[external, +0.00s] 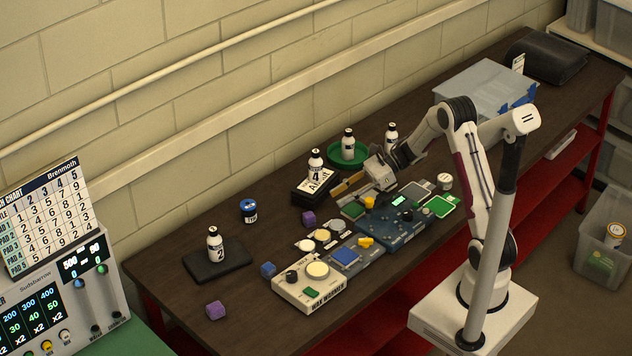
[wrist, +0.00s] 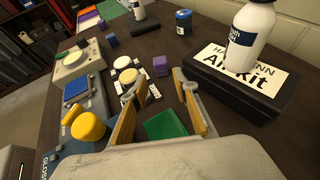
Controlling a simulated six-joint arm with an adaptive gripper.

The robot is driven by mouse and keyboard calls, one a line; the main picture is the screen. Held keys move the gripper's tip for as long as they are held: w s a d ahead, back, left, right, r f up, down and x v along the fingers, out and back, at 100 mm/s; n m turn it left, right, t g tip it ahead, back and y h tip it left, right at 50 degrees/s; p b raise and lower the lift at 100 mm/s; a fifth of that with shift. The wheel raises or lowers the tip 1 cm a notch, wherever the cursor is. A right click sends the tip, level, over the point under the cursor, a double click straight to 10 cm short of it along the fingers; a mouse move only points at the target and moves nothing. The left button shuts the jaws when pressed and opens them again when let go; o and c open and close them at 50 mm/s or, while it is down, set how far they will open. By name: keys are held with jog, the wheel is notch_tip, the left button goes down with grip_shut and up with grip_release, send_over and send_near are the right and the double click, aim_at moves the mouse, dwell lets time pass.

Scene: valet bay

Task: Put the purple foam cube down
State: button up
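A small purple foam cube (external: 308,218) sits on the brown table in front of the black Air Kit case; it also shows in the wrist view (wrist: 160,66), beyond my fingertips. Another purple cube (external: 215,310) lies near the table's front left edge. My gripper (external: 346,184) is above the table beside the case, with nothing visible in it. In the wrist view my gripper (wrist: 158,82) has its two yellow-padded fingers spread apart, with the table and a green pad (wrist: 166,124) visible between and below them.
The Air Kit case (external: 312,190) carries a white bottle (external: 315,165). A green tray (external: 347,155) holds another bottle. The wax warmer (external: 310,288), blue device (external: 395,218) and blue cube (external: 268,269) stand nearby. A bottle stands on a black pad (external: 218,262). Bare table lies around the blue jar (external: 249,210).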

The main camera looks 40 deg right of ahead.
jog(key=shift+w+d+r+m, duration=0.1)
jog(key=shift+w+r+m, duration=0.2)
jog(key=shift+w+r, duration=0.1)
jog(key=w+d+r+m+t+h, duration=0.3)
jog(key=r+m+h, duration=0.1)
jog(key=r+m, duration=0.2)
jog(key=w+d+r+m+t+h, duration=0.3)
jog(key=r+m, duration=0.2)
jog(key=m, duration=0.2)
jog(key=s+d+r+m+t+h, duration=0.1)
jog(key=s+d+r+m+h, duration=0.6)
jog(key=m, duration=0.7)
jog(key=s+a+f+m+g, duration=0.2)
jog(key=s+m, duration=0.5)
jog(key=s, duration=0.3)
jog(key=s+a+f+m+g+y, duration=0.1)
jog(key=s+a+f+m+g, duration=0.1)
jog(key=s+m, duration=0.5)
jog(key=s+a+f+m+g, duration=0.2)
jog(key=s+a+m, duration=0.2)
jog(key=s, duration=1)
jog(key=m, duration=0.3)
jog(key=shift+a+m+g+y, duration=0.25)
jog(key=shift+m+g+y, duration=0.05)
jog(key=shift+m, duration=0.1)
